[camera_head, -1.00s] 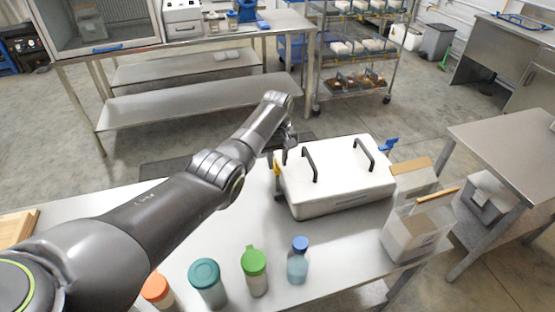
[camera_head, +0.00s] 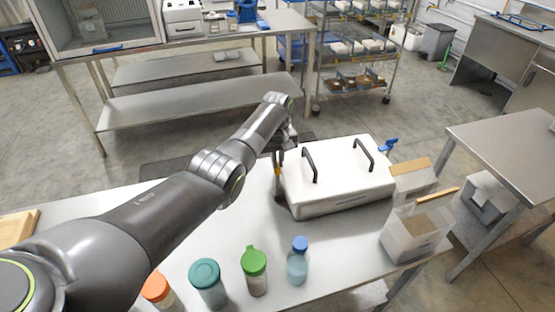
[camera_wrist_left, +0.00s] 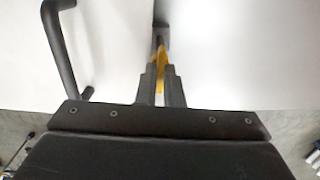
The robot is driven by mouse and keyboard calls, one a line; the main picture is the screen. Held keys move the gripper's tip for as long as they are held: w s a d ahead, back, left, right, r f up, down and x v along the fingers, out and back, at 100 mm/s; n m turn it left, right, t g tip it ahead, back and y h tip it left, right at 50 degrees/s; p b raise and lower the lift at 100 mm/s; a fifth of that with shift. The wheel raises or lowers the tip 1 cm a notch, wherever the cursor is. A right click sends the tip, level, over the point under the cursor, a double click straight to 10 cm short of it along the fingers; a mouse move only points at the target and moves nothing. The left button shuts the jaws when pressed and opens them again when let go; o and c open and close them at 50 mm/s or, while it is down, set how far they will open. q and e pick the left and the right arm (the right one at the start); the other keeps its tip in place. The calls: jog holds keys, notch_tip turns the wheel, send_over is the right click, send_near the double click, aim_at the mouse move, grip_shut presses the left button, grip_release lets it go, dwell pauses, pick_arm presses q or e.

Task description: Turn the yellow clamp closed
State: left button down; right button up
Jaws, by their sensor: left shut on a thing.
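The white hopper box (camera_head: 345,180) with two black lid handles stands on the steel table. The yellow clamp (camera_head: 277,171) is at its left end, mostly hidden by my gripper in the head view. In the left wrist view the yellow clamp (camera_wrist_left: 160,68) shows as a narrow strip between the fingers. My left gripper (camera_head: 280,160) is at the box's left end. In the left wrist view my left gripper (camera_wrist_left: 161,78) is shut on the yellow clamp. A blue clamp (camera_head: 389,145) sticks out at the box's far right end. My right gripper is not in view.
Bottles with orange (camera_head: 156,287), teal (camera_head: 205,272), green (camera_head: 254,260) and blue (camera_head: 300,244) caps stand along the table's front. A clear bin (camera_head: 412,238) and a cardboard-coloured flap (camera_head: 411,165) are right of the box. A black lid handle (camera_wrist_left: 62,45) is close left of the fingers.

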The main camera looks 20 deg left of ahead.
pick_arm(q)
jog(key=m+p, duration=0.1)
jog(key=m, duration=0.2)
jog(key=shift+m, duration=0.4)
jog(key=m, duration=0.5)
jog(key=shift+p, duration=0.4)
jog(key=m, duration=0.4)
jog(key=shift+m, duration=2.2)
jog(key=c, duration=1.6)
grip_release()
jog(key=shift+o, duration=0.2)
